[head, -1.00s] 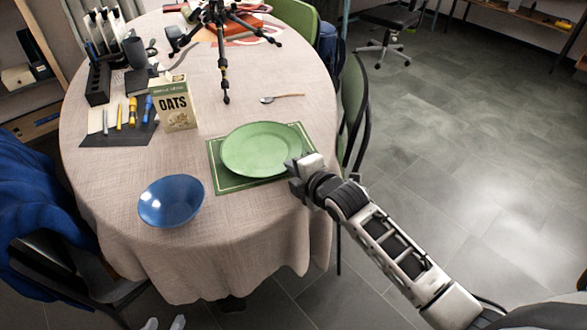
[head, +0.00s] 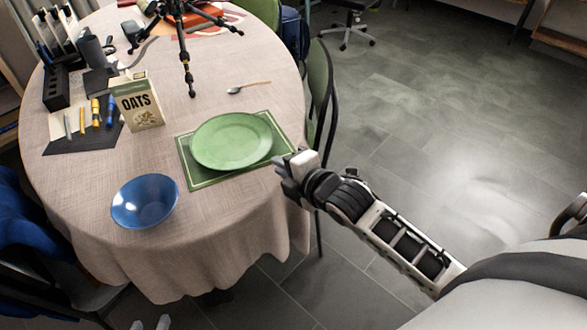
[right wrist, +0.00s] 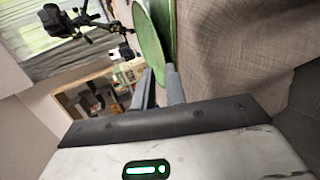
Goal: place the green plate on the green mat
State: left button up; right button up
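The green plate (head: 231,141) lies on the green mat (head: 202,180) at the right side of the round table, leaving a mat border visible at the front. My right gripper (head: 282,166) is just off the plate's right edge, by the mat's right side. In the right wrist view its fingers (right wrist: 160,88) are apart, with the plate (right wrist: 148,40) beyond their tips; a small gap shows in the head view. Two pale tips at the bottom edge of the head view look like my left gripper (head: 150,323), apart and empty; the rest is out of frame.
A blue bowl (head: 145,201) stands left of the mat on the cloth-covered table (head: 225,225). An oats box (head: 138,101), a spoon (head: 248,88) and a black tripod (head: 186,50) stand or lie behind. A green chair (head: 319,90) is close at the right.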

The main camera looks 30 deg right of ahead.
jog(key=s+a+f+m+g, duration=0.1)
jog(key=s+a+f+m, duration=0.2)
jog(key=s+m, duration=0.5)
jog(key=s+a+f+m+g, duration=0.1)
jog(key=s+a+f+m, duration=0.2)
jog(key=s+m, duration=0.5)
jog(key=shift+s+f+m+g+y, duration=0.25)
jog(key=shift+f+m+g+y, duration=0.25)
jog(key=shift+m, duration=0.5)
